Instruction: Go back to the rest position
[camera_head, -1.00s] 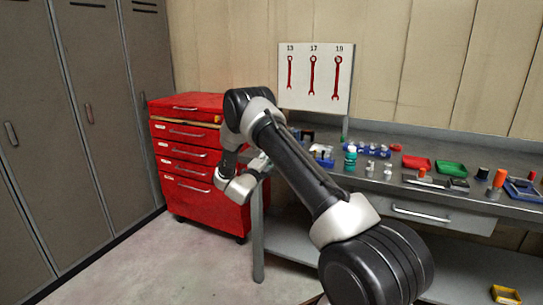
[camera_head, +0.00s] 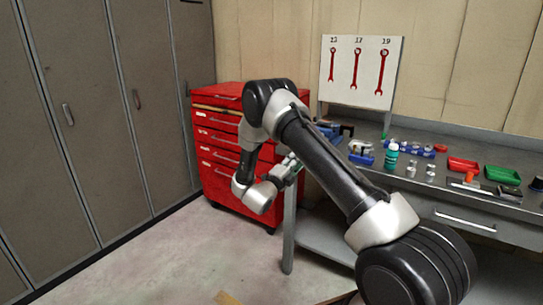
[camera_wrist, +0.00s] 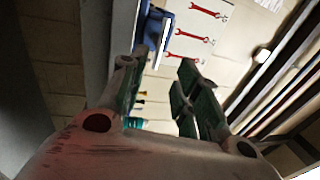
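My gripper (camera_head: 287,168) is small in the head view, beside the left end of the workbench and in front of the red tool cabinet (camera_head: 218,143). In the wrist view my gripper (camera_wrist: 162,75) has its two green-padded fingers apart, with nothing held between them. My arm is bent, its elbow raised in front of the cabinet and the wrist hanging low. A teal bottle (camera_head: 391,157) stands upright on the bench; a teal piece shows past the fingers in the wrist view (camera_wrist: 136,122).
The workbench (camera_head: 462,203) carries blue holders, a red tray (camera_head: 463,165) and a green tray (camera_head: 502,175). A white board (camera_head: 361,70) with red wrenches stands behind it. Grey lockers (camera_head: 90,120) line the left.

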